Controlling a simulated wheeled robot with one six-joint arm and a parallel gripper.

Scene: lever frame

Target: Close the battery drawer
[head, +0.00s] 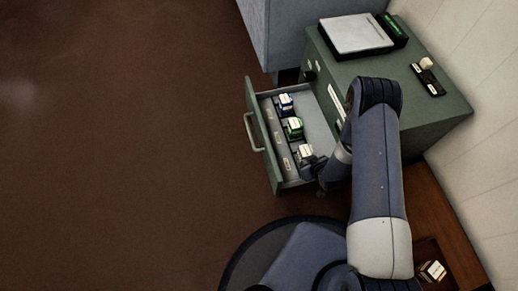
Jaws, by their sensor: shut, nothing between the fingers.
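The battery drawer (267,142) is pulled out to the left from a green cabinet (437,114). Its front carries a pale bar handle (251,133). Inside sit a blue-and-white block (286,104), a green-and-white block (294,128) and a grey-and-white block (305,153), in a row beside a labelled strip. My gripper (319,187) is shut and empty, near the drawer's lower right corner. It is dark, small and partly hidden by my wrist, so I cannot tell if it touches the drawer. My arm covers part of the cabinet's front.
On the cabinet top are a white flat-topped device (355,34) with a green display (394,26) and a dark strip with a white knob (427,64). A grey-blue cabinet (291,30) stands behind. A dark tray (433,262) is at lower right. The brown floor left of the drawer is clear.

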